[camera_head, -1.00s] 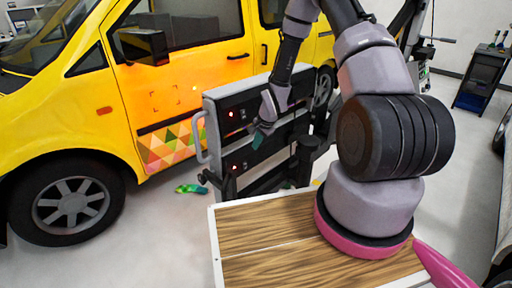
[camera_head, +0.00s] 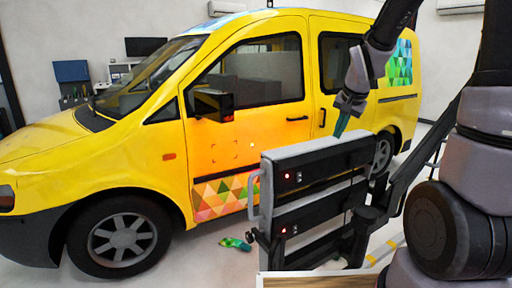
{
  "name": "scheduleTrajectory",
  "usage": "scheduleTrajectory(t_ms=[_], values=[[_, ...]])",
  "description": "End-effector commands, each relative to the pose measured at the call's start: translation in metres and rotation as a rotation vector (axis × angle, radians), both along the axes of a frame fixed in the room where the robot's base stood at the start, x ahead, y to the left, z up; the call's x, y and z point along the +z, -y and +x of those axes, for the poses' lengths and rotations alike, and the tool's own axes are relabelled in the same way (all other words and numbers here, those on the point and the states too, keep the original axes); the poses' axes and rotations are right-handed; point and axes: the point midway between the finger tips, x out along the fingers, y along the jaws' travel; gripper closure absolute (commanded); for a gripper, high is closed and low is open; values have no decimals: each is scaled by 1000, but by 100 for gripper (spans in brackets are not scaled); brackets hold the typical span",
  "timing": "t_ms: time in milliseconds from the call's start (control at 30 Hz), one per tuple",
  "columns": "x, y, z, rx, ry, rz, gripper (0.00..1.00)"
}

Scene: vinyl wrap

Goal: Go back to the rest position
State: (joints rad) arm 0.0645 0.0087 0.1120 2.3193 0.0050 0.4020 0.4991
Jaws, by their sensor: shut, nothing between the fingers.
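My gripper (camera_head: 343,122) is shut at the end of my arm, raised just above the top of the black and grey heater panel unit. A teal piece shows at its tip, and nothing is held between the fingers as far as I can see. My arm comes in from the upper right, and its large lower joints fill the right side of the view. The gripper is in front of the van's rear side.
A yellow van (camera_head: 262,132) with colored triangle wrap stands behind the heater unit (camera_head: 318,152). A crumpled green piece (camera_head: 235,243) lies on the floor. A wooden top (camera_head: 320,281) shows at the bottom.

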Motion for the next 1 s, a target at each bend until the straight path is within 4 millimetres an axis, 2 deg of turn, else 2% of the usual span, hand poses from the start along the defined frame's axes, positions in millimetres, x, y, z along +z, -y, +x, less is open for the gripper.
scheduleTrajectory(t_ms=[33,233,400,533,700,1000], values=[[23,1,-15,17,25,-9,100],[84,1,-81,99,78,-34,100],[119,-2,-141,174,127,-39,100],[132,-5,-176,223,158,-36,100],[138,-7,-201,260,178,-33,100],[139,-8,-204,266,180,-32,100]])
